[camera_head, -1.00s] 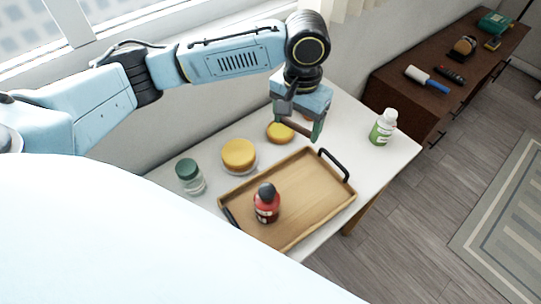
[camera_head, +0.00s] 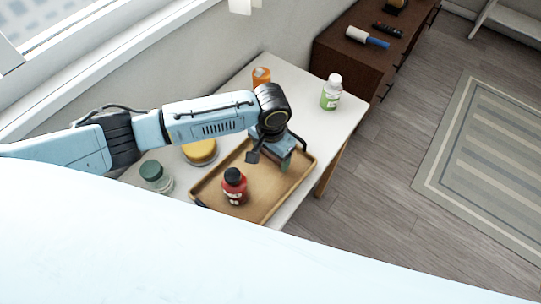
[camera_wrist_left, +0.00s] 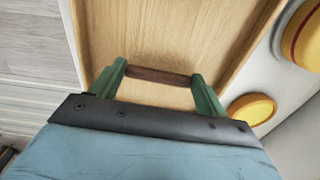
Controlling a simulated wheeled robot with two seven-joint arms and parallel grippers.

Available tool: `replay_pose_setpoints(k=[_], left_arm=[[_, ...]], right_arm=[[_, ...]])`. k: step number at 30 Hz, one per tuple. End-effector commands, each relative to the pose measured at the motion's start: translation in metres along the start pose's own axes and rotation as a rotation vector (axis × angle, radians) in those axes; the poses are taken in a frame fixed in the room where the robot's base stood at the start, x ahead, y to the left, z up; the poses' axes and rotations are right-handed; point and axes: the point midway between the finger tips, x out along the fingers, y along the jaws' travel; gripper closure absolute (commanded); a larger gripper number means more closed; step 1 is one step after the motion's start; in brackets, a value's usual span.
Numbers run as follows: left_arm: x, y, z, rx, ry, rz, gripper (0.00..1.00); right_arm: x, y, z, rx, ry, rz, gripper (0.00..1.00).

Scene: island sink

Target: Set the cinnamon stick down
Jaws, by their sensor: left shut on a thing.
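The cinnamon stick (camera_wrist_left: 157,76) is a thin brown rod. In the left wrist view it lies crosswise between the green fingertips of my left gripper (camera_wrist_left: 158,80), which is shut on it. The wooden tray (camera_wrist_left: 190,20) shows behind the stick in that view. I cannot tell whether the stick touches the tray. In the head view my left gripper (camera_head: 286,163) is over the right part of the tray (camera_head: 265,205), and the stick is hidden there. My right gripper is not in view.
A red bottle with a dark cap (camera_head: 234,188) stands in the tray. On the white table are a green-lidded jar (camera_head: 157,177), a yellow-lidded jar (camera_head: 201,152), an orange container (camera_head: 261,76) and a green-labelled white bottle (camera_head: 331,92). A dark cabinet (camera_head: 340,62) stands behind.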

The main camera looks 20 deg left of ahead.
Motion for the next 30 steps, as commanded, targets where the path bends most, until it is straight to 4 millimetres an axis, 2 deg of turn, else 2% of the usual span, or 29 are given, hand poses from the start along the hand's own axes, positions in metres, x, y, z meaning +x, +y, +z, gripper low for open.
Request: replay_pose_setpoints(k=[1,3,13,14,18,26,30], left_arm=[[0.0082,0.0003,0.0000,-0.001,0.000,0.000,0.46],[0.0120,0.0002,-0.0001,0.000,0.000,0.000,0.46],[0.0143,0.0002,-0.0001,-0.001,0.000,0.001,0.46],[0.0141,0.0001,-0.0003,-0.001,0.001,0.001,0.22],[0.0139,0.0000,-0.0002,-0.001,0.001,0.000,0.04],[0.0136,-0.0002,-0.0002,-0.001,0.001,0.000,0.03],[0.0052,-0.0001,-0.0005,0.000,0.003,0.000,0.03]], right_arm=[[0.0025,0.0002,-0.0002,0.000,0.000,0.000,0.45],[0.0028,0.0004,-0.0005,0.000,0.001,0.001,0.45],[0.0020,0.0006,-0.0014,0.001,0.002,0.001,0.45],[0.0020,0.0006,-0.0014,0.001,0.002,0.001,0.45],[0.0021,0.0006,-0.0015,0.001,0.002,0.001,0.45],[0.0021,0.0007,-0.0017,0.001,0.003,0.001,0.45],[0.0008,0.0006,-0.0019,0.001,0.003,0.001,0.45]])
